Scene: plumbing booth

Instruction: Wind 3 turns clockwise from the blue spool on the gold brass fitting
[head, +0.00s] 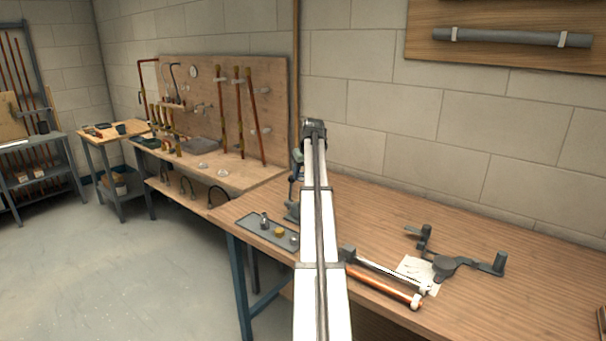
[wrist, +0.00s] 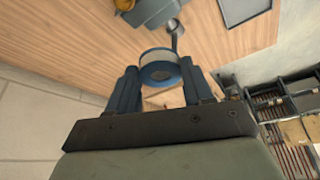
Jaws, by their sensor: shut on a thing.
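The blue spool (wrist: 160,73), a blue-rimmed reel with a pale winding, sits between the two fingers of my gripper (wrist: 160,80) in the wrist view. The fingers are shut on it, and it is held above the wooden bench. A gold-coloured piece (wrist: 130,4), possibly the brass fitting, is partly cut off at the top edge of the wrist view, apart from the spool. I cannot tell whether any tape runs from the spool to the fitting.
A grey tray (head: 252,222) with small parts, one yellow (head: 279,232), lies on the workbench (head: 480,305). A dark vise-like stand (head: 292,211) is partly behind my arm. A copper pipe (head: 385,287) and a dark three-armed bracket (head: 445,266) lie right. The bench's far right is mostly clear.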

